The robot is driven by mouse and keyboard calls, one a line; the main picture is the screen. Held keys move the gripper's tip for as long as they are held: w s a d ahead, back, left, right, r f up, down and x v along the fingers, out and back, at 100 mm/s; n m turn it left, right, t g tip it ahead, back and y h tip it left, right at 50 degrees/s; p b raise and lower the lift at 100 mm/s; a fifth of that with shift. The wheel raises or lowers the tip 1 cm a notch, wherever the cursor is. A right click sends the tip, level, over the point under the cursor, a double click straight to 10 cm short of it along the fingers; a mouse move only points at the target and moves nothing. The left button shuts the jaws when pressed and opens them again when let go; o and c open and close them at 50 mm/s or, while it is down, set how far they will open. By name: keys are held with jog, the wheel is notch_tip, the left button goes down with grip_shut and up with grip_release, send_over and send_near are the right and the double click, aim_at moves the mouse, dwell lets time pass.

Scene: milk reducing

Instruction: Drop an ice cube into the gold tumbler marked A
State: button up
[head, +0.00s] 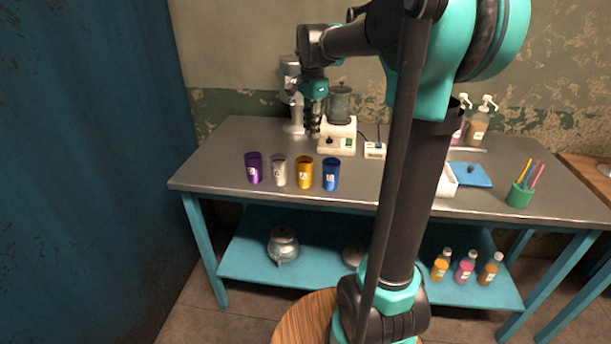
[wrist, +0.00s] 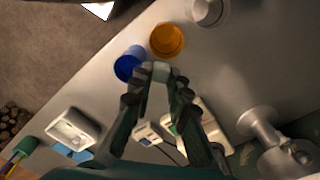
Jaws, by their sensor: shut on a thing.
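The gold tumbler (head: 304,174) stands upright on the grey metal table, between a silver tumbler (head: 279,172) and a blue tumbler (head: 330,174). It bears a pale label whose letter is too small to read surely. In the wrist view the gold tumbler (wrist: 167,40) shows its round open mouth, just beyond my fingertips. My gripper (wrist: 160,78) is shut on a small pale ice cube (wrist: 160,71) at its tips. In the head view my gripper (head: 312,128) points down above the table, behind the tumblers in the picture; the cube cannot be made out there.
A purple tumbler (head: 253,168) stands at the left of the row. A white appliance with a dark jug (head: 340,105) stands close behind my gripper. A white box (head: 447,183), blue mat (head: 470,174) and green pencil cup (head: 519,196) are to the right. The table front is clear.

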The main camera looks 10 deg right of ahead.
jog(key=shift+f, duration=1.35)
jog(key=o, duration=0.8)
jog(key=shift+c, duration=0.2)
jog(key=shift+r, duration=0.1)
notch_tip(320, 180, up, 12)
jog(key=s+f+n, duration=0.2)
jog(key=s+f, duration=0.1)
jog(key=f, duration=0.3)
jog(key=s+d+f+n+t, duration=0.1)
jog(key=s+f+n, duration=0.1)
jog(key=f, duration=0.4)
jog(key=s+d+f+n+t, duration=0.1)
jog(key=s+f+n, duration=0.2)
jog(key=f, duration=0.3)
jog(key=shift+s+d, duration=0.15)
jog(key=shift+s, duration=0.35)
jog(key=s+d+f+n+t, duration=0.1)
jog(key=s+f+n, duration=0.5)
jog(key=s+f, duration=0.7)
jog(key=shift+d+f+t, duration=0.15)
jog(key=shift+f+t, duration=0.35)
jog(key=shift+t, duration=0.1)
